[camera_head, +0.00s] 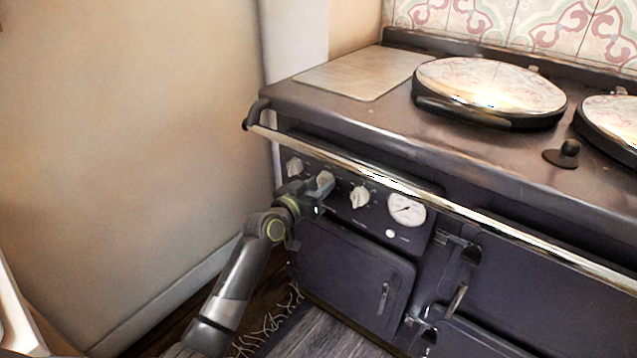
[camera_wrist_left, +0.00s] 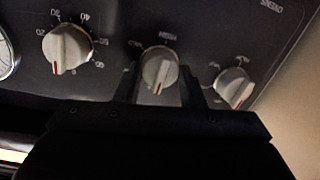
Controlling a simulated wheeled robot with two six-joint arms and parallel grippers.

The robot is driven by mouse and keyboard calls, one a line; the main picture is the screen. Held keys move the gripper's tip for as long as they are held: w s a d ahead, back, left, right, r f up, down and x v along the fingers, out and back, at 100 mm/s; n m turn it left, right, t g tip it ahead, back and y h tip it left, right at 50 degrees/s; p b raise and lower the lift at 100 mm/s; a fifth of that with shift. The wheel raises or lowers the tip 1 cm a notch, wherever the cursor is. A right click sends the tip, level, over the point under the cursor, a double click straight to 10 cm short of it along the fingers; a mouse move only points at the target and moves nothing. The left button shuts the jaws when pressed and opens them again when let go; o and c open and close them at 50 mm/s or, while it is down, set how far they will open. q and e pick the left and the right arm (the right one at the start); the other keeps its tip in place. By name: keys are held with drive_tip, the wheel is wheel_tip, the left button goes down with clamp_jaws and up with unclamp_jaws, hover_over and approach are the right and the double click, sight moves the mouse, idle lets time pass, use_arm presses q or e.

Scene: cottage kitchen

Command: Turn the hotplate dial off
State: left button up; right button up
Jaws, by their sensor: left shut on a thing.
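Three cream dials sit on the dark control panel of the range. The middle dial (camera_head: 325,180) also shows in the left wrist view (camera_wrist_left: 160,66), with its red mark at the bottom of the picture. My left gripper (camera_head: 315,192) is at this dial, and its two fingers stand on either side of it in the left wrist view (camera_wrist_left: 160,88), shut on it. The numbered dial (camera_wrist_left: 67,48) and the third dial (camera_wrist_left: 234,88) are beside it, free of the gripper. I cannot read which label is the hotplate's. My right gripper is out of view.
A chrome rail (camera_head: 430,200) runs along the range front above the dials. A round gauge (camera_head: 406,209) is right of the dials. Oven doors (camera_head: 350,270) are below. Domed lids (camera_head: 490,85) cover the top. A bare wall (camera_head: 130,130) stands close on the left.

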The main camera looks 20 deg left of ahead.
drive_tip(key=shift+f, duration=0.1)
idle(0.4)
use_arm(q)
drive_tip(key=o, duration=1)
drive_tip(key=p+v, duration=0.2)
drive_tip(key=v, duration=1.5)
drive_tip(key=shift+s, duration=0.25)
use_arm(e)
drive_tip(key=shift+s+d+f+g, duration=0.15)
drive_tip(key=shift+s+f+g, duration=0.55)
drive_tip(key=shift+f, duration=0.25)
use_arm(q)
drive_tip(key=shift+a+f, duration=0.1)
drive_tip(key=shift+a, duration=0.05)
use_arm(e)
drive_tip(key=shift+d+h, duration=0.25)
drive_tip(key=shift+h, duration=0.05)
